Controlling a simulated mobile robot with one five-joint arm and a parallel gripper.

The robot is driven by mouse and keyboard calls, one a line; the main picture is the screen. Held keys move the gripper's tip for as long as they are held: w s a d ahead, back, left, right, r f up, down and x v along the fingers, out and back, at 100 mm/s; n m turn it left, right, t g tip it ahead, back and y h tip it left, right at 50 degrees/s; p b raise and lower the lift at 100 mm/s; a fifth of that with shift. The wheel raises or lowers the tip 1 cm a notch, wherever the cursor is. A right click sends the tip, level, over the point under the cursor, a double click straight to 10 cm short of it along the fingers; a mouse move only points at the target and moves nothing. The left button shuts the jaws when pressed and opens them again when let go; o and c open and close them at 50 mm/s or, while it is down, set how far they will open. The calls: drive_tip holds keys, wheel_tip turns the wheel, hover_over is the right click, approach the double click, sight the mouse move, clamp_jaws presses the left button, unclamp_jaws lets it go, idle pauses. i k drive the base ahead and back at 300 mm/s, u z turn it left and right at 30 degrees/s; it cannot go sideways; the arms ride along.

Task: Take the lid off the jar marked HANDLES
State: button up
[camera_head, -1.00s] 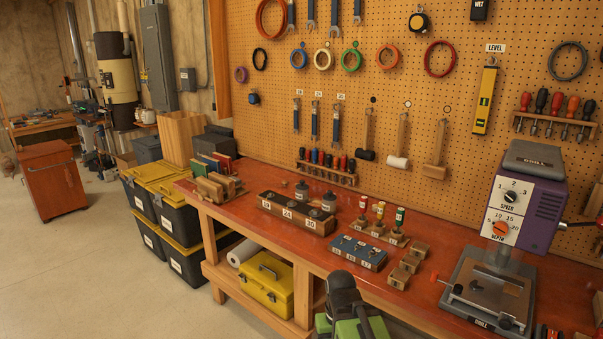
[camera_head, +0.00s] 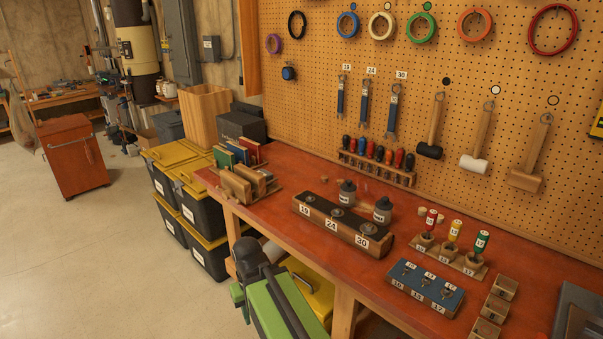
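Two small grey lidded jars stand on the red workbench (camera_head: 310,165), behind the dark-topped block marked 19, 24 and 30. The left jar (camera_head: 347,194) and the right jar (camera_head: 383,211) each bear a pale label, too small to read, so I cannot tell whether either is marked HANDLES. Both have their lids on. Part of my green and black arm shows at the bottom, in front of the bench. No gripper fingers show, and nothing touches the jars.
The numbered block (camera_head: 338,231) stands close in front of the jars. A driver rack (camera_head: 377,170) is behind them. Upright books (camera_head: 240,155) stand to the left; colored-handled tools (camera_head: 453,233) and a blue block (camera_head: 426,288) are to the right. Black and yellow bins (camera_head: 185,195) flank the bench.

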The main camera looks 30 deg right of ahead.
sight(348, 186)
drive_tip(key=u, duration=0.25)
drive_tip(key=i, duration=2.2)
drive_tip(key=z, duration=0.35)
